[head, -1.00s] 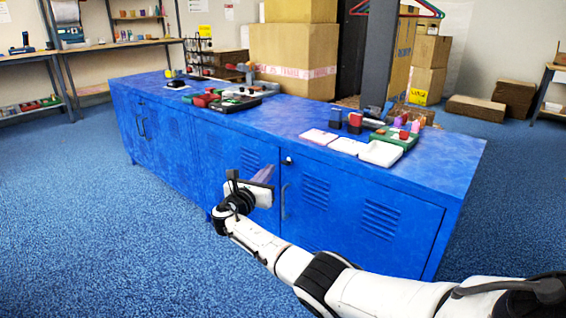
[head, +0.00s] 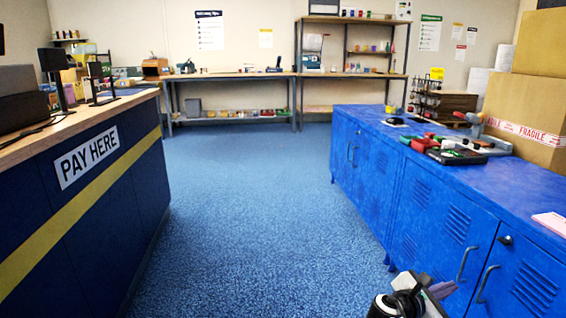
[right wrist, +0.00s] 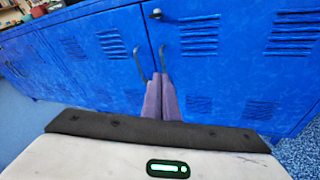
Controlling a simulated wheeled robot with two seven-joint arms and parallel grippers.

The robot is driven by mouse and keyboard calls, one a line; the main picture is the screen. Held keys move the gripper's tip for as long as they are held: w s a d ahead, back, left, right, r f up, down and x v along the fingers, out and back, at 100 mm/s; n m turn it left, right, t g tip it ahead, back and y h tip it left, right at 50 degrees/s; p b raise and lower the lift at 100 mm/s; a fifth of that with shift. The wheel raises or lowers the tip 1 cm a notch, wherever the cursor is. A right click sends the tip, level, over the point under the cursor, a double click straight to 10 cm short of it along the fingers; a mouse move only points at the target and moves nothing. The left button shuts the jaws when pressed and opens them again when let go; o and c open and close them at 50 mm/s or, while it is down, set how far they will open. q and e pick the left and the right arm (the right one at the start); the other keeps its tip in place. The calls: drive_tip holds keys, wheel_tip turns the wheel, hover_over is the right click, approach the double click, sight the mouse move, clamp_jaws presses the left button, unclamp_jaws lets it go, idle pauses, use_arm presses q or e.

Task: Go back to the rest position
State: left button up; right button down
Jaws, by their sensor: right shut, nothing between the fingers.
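My right gripper (head: 440,289) is at the bottom right of the head view, in front of the blue cabinet (head: 415,190). Its purple-grey fingers also show in the right wrist view (right wrist: 161,98), shut together and empty. In that view they point toward the cabinet doors and their handles; I cannot tell the exact gap. My left gripper does not show in either view.
A dark pay counter (head: 85,200) with a yellow stripe stands on the left. Blue carpet (head: 245,200) lies clear between it and the cabinet. Tools and trays (head: 455,150) lie on the cabinet top, with cardboard boxes (head: 525,90) behind. Workbenches (head: 240,75) line the far wall.

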drive_tip(key=s+a+f+m+g+y, duration=0.1)
drive_tip(key=s+a+f+m+y, duration=0.25)
drive_tip(key=s+a+f, duration=0.35)
drive_tip(key=s+a+f+m+g+y, duration=0.1)
drive_tip(key=s+a+f+m+y, duration=0.15)
drive_tip(key=s+f+m, duration=0.55)
drive_tip(key=s+a+r+m+y, duration=0.2)
drive_tip(key=s+a+y, duration=0.35)
drive_tip(key=s, duration=0.65)
drive_tip(key=s+a+r+m+y, duration=0.3)
drive_tip(key=s+a+r, duration=0.2)
drive_tip(key=s+a, duration=0.3)
drive_tip(key=w+a+f+t+y+p, duration=0.1)
drive_tip(key=w+a+t+y, duration=0.35)
drive_tip(key=a, duration=0.45)
use_arm(q)
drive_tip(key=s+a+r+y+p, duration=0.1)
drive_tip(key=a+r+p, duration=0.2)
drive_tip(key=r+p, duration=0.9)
drive_tip(key=p, duration=0.7)
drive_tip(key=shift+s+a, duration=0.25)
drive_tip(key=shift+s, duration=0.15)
use_arm(e)
drive_tip(key=s+d+r+h, duration=0.1)
drive_tip(key=d+r+h, duration=0.1)
drive_tip(key=r, duration=0.8)
drive_tip(key=shift+s+d+r, duration=0.25)
drive_tip(key=shift+d+r, duration=0.1)
drive_tip(key=shift+d, duration=0.5)
